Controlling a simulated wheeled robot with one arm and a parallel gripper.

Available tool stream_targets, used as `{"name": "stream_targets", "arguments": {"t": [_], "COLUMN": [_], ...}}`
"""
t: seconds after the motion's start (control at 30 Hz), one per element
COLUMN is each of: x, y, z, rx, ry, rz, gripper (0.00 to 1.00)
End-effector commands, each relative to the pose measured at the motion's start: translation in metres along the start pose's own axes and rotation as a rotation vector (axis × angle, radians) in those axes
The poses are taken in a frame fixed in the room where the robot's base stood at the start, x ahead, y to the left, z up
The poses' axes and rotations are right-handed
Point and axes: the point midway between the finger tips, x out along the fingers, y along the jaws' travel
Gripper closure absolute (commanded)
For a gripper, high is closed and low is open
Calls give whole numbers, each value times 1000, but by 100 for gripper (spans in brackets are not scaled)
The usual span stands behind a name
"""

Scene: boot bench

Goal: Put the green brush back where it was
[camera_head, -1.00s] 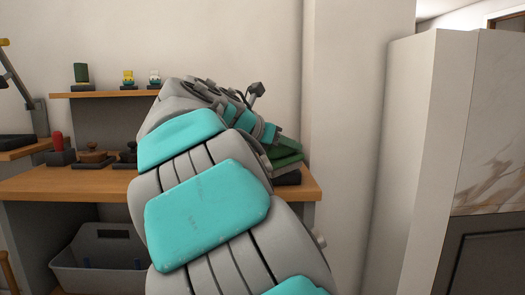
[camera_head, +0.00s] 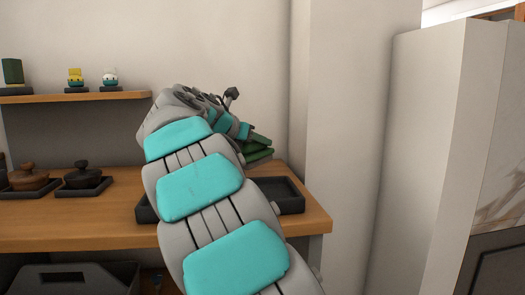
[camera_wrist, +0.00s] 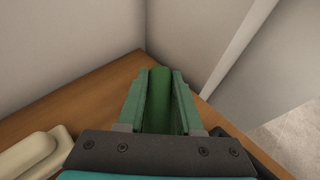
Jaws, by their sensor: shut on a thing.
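My gripper (camera_wrist: 158,84) is shut on the green brush (camera_wrist: 159,105), which shows as a dark green bar between the two green fingers in the wrist view. In the head view my gripper (camera_head: 262,148) is over the right end of the wooden bench (camera_head: 310,222), above a dark tray (camera_head: 290,197). The brush is hard to tell from the green fingers there. My arm hides part of the tray, and I see nothing in its visible right part.
A shelf (camera_head: 125,96) above holds small figures. A pale object (camera_wrist: 35,155) lies at lower left in the wrist view. Walls close off the bench's back and right.

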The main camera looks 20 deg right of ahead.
Motion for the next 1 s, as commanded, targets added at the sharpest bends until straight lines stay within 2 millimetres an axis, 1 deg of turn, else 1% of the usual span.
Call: {"name": "stream_targets", "arguments": {"t": [0.03,0.1,0.3,0.43,0.6,0.67,0.9,1.0], "x": [10,20,48,59,65,66,74,77], "y": [6,11,25,30,33,33,32,32], "z": [2,5,14,17,18,16,-7,-14], "rx": [-1,0,0,0,0,-1,-2,-2], "ry": [2,1,1,2,0,0,-2,0], "rz": [0,1,2,1,1,0,1,0], "gripper": [100,100,100,100,100,100,100,100]}}
